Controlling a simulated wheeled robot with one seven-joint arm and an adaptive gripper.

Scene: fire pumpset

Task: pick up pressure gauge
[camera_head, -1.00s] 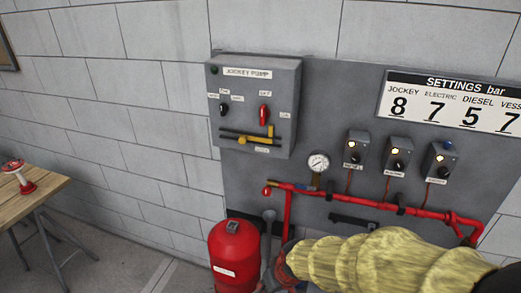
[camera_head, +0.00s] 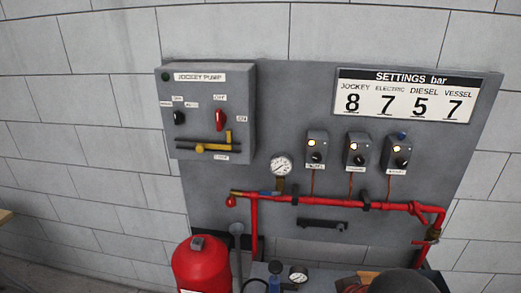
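A round white-faced pressure gauge (camera_head: 280,165) stands upright on a short brass stem above the red pipe, in front of the grey panel. A second, smaller gauge (camera_head: 298,274) with a white face and dark rim is low at the bottom of the head view, on or just above a grey surface beside a small blue-and-dark fitting. I cannot tell which gauge is meant. My gripper cannot be made out in the head view. A dark rounded shape and an orange-brown piece are cut off by the bottom edge; I cannot tell what they are.
A red pipe (camera_head: 345,203) runs across the grey panel (camera_head: 290,110). A jockey pump box (camera_head: 212,110) is at upper left, and three small switch boxes are at right. A red tank (camera_head: 202,265) stands at lower left. A settings sign (camera_head: 404,96) hangs upper right.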

